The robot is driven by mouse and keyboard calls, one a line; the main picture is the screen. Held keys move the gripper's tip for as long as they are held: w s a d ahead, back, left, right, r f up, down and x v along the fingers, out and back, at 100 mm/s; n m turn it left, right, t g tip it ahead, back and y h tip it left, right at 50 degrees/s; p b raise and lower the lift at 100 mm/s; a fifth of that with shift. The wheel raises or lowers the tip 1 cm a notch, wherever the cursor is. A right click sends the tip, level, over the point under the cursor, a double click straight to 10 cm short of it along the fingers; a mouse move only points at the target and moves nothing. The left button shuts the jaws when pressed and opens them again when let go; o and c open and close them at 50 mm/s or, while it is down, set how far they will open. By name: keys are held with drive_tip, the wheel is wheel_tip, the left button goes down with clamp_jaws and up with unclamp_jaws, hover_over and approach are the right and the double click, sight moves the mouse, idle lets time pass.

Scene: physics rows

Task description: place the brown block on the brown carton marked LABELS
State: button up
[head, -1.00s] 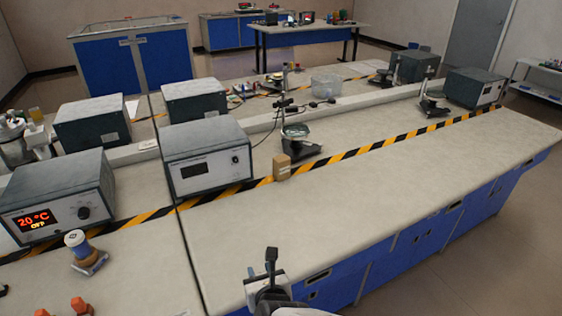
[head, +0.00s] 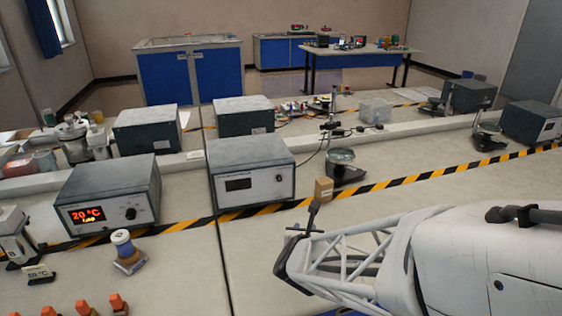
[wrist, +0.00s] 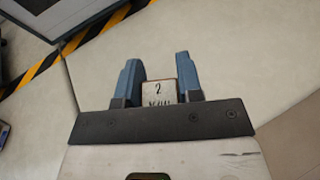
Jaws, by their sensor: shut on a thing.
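In the wrist view the two blue fingers (wrist: 160,83) are closed around a small brown block (wrist: 159,87) with a pale face and a "2" above unclear writing. The carton is not in the wrist view.
Several orange-topped items (head: 98,306) are at lower left.

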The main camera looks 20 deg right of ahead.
drive_tip(key=w+d+r+m+g+h, duration=0.1)
drive_tip(key=w+d+m+h, duration=0.3)
drive_tip(key=w+d, duration=1.2)
drive_tip(key=shift+d+r+g, duration=0.15)
drive_tip(key=shift+r+g, duration=0.15)
drive_tip(key=shift+g, duration=0.6)
hover_over(326, 179)
drive_tip(key=shift+w+d+f, duration=0.1)
drive_tip(key=shift+w+f, duration=0.05)
drive_tip(key=shift+f, duration=0.6)
drive_tip(key=shift+f, duration=1.75)
drive_tip(key=shift+f, duration=0.2)
